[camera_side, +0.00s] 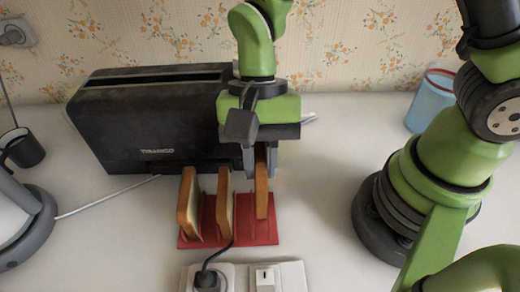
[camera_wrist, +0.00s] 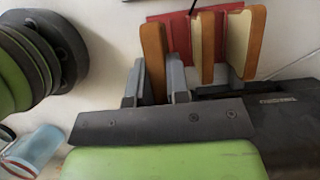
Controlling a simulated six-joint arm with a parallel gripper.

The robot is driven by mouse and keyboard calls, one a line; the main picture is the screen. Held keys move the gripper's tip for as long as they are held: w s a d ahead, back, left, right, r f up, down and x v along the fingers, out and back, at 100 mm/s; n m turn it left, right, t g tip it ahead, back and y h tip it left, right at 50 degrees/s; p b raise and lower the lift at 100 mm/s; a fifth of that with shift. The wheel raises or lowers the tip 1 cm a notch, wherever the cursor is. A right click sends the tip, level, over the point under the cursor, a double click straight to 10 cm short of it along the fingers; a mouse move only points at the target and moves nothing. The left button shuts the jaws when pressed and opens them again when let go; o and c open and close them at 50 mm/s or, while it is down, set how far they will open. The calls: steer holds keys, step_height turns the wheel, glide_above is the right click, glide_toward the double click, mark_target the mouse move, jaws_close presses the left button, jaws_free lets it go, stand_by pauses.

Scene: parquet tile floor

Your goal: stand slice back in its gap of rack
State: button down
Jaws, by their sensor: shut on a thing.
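My gripper (camera_side: 260,160) points down and is shut on a slice of bread (camera_side: 262,192) with a brown crust. The slice is upright at the right end of the red rack (camera_side: 268,233). Its lower edge overlaps the rack in the side view; I cannot tell whether it rests in the gap or hangs just above. In the wrist view the held slice (camera_wrist: 153,52) stands between my two fingers (camera_wrist: 154,82), over the left end of the rack (camera_wrist: 179,30). Two other slices stand in the rack, one at the left (camera_side: 188,205) and one in the middle (camera_side: 224,203).
A black toaster (camera_side: 110,130) stands close behind the rack. A power strip (camera_side: 285,278) with a plugged black cord lies in front. A blue cup (camera_side: 428,102) stands at the back right, a dark mug (camera_side: 24,150) at the left. The counter right of the rack is clear.

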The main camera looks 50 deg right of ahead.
steer(key=shift+f, duration=0.15)
steer(key=shift+f, duration=1.9)
steer(key=c, duration=1)
jaws_free()
steer(key=v, duration=0.9)
steer(key=shift+w, duration=0.1)
steer(key=shift+d+r, duration=0.15)
steer(key=shift+r, duration=0.3)
